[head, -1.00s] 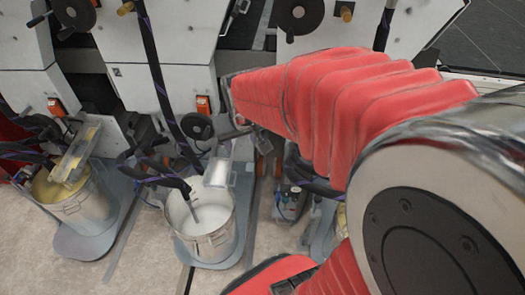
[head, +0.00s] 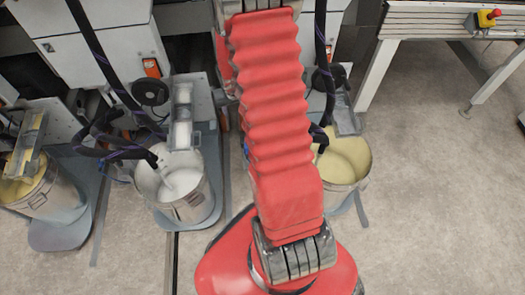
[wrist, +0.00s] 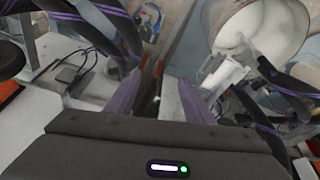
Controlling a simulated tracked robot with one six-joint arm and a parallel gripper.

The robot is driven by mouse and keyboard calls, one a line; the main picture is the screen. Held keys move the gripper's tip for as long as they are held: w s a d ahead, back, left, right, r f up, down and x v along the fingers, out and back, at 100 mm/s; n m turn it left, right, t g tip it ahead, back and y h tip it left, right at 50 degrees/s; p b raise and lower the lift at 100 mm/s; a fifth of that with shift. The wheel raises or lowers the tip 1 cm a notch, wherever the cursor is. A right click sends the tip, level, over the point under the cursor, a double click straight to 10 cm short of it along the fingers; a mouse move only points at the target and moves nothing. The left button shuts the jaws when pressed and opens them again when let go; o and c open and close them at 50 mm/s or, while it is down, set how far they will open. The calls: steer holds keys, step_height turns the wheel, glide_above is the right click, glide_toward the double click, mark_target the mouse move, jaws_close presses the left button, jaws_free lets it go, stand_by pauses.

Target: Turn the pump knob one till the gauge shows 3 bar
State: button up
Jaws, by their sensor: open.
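My gripper shows in the wrist view (wrist: 158,80), its two purplish fingers apart with nothing seen held between them. In the head view it is hidden beyond my red arm sleeve. A black round wheel-like part (head: 150,91) sits on the machine left of my arm in the head view; I cannot tell whether it is the pump knob. A dark round part (wrist: 10,58) shows at the left edge of the wrist view, clear of the fingers. No gauge can be made out in either view, so the pressure cannot be read.
A bucket of white fluid (head: 210,205) and one of yellowish fluid (head: 362,160) stand either side of my arm. Another bucket (head: 60,200) is at left. Black hoses (head: 92,52) hang across the machine. A table (head: 440,22) with a red button is at right; floor there is clear.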

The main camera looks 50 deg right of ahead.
steer(key=s+d+f+m, duration=0.15)
steer(key=s+f, duration=0.35)
steer(key=f, duration=0.9)
steer(key=s+d+f+m+t, duration=0.1)
steer(key=s+d+f, duration=0.35)
steer(key=f, duration=0.95)
steer(key=s+f+m, duration=0.2)
steer(key=s+f, duration=0.5)
steer(key=f, duration=0.8)
steer(key=w+r+t+h, duration=0.1)
steer(key=t, duration=0.1)
steer(key=w+d+r+m+t+h, duration=0.1)
steer(key=t+h, duration=0.1)
steer(key=t, duration=0.1)
steer(key=w+m+t+h, duration=0.1)
steer(key=w+t, duration=0.1)
steer(key=shift+w+d+r+t+h, duration=0.1)
steer(key=shift+d+r+t+h, duration=0.25)
steer(key=shift+r+t+h, duration=0.05)
steer(key=shift+w, duration=0.1)
steer(key=x, duration=1.3)
steer(key=shift+w+d+f, duration=0.2)
steer(key=shift+f, duration=0.05)
